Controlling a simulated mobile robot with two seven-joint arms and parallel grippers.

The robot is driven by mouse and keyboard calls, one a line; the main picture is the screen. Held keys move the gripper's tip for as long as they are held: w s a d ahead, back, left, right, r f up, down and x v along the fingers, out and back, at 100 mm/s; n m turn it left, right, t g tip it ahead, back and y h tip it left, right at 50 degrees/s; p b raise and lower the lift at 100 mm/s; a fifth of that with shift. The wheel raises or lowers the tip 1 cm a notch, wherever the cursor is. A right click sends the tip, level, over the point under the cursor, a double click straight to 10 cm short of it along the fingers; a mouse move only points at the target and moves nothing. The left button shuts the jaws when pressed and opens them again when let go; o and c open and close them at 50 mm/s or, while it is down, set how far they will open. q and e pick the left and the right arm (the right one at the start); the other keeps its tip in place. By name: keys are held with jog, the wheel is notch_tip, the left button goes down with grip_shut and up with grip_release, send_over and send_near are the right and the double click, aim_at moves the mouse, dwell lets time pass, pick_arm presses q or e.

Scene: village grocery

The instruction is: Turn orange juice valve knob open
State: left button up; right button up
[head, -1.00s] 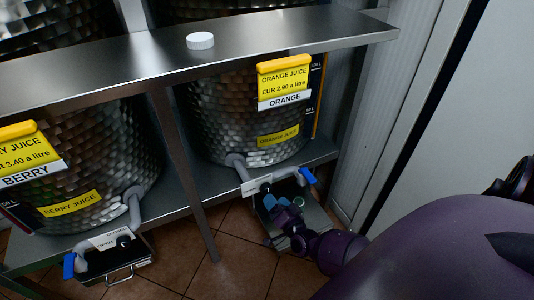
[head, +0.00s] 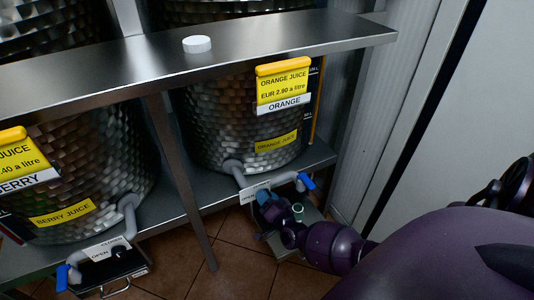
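The orange juice tank (head: 230,125) stands on the lower metal shelf, behind yellow orange juice labels. Its grey tap pipe (head: 234,170) runs forward to a white sign plate (head: 254,192) and a blue-ended handle (head: 306,181). My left gripper is not in view.
The berry juice tank (head: 75,165) and its tap with a blue handle (head: 64,277) are at the left. A steel upper shelf (head: 300,38) with a white lid (head: 197,44) crosses above. A shelf leg (head: 182,180) stands between the taps. A pale panel (head: 460,120) is at the right.

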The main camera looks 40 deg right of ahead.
jog(key=shift+c, duration=1.3)
